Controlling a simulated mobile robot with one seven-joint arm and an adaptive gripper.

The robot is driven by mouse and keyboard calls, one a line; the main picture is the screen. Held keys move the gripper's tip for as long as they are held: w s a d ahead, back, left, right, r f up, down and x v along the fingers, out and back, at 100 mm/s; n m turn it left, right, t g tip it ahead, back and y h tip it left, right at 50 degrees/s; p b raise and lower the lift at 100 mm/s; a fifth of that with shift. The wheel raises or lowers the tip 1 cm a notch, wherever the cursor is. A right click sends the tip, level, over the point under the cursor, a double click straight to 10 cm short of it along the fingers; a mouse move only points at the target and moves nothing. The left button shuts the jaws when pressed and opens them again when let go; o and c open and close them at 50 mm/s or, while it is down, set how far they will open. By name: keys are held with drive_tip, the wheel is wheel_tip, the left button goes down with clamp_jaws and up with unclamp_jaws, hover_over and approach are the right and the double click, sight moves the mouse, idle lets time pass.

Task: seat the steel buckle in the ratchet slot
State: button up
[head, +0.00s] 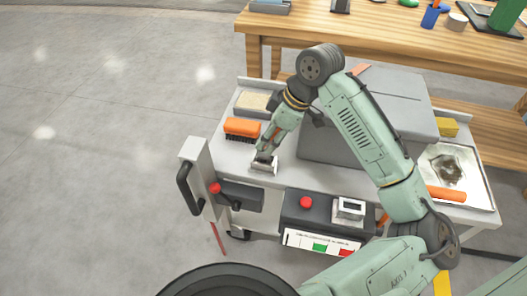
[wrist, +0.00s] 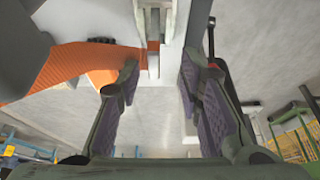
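My gripper (head: 265,157) is low over the left part of the grey cart top in the head view. In the wrist view my gripper (wrist: 160,75) is open, its two purple-padded fingers apart with nothing between the pads. A small silver metal piece (head: 264,166) lies at the fingertips in the head view; I cannot tell whether it is the buckle or the ratchet. A pale metal part (wrist: 153,62) with an orange strip shows just beyond the fingertips in the wrist view. Another silver, framed metal fitting (head: 348,209) sits on the dark front panel. The slot is not clear.
An orange brush (head: 242,127) lies left of my gripper. A large grey box (head: 355,115) stands to the right. A red button (head: 306,202) and an upright post with a black handle (head: 187,188) are at the front. A wooden bench (head: 310,25) stands behind.

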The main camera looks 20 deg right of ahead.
sight(264, 154)
drive_tip(key=shift+w+d+p+x, duration=0.1)
drive_tip(key=shift+p+x, duration=0.1)
drive_tip(key=shift+x, duration=0.95)
drive_tip(key=shift+w+d+p+x, duration=0.15)
drive_tip(key=shift+p+x, duration=0.05)
drive_tip(key=shift+x, duration=0.95)
clamp_jaws()
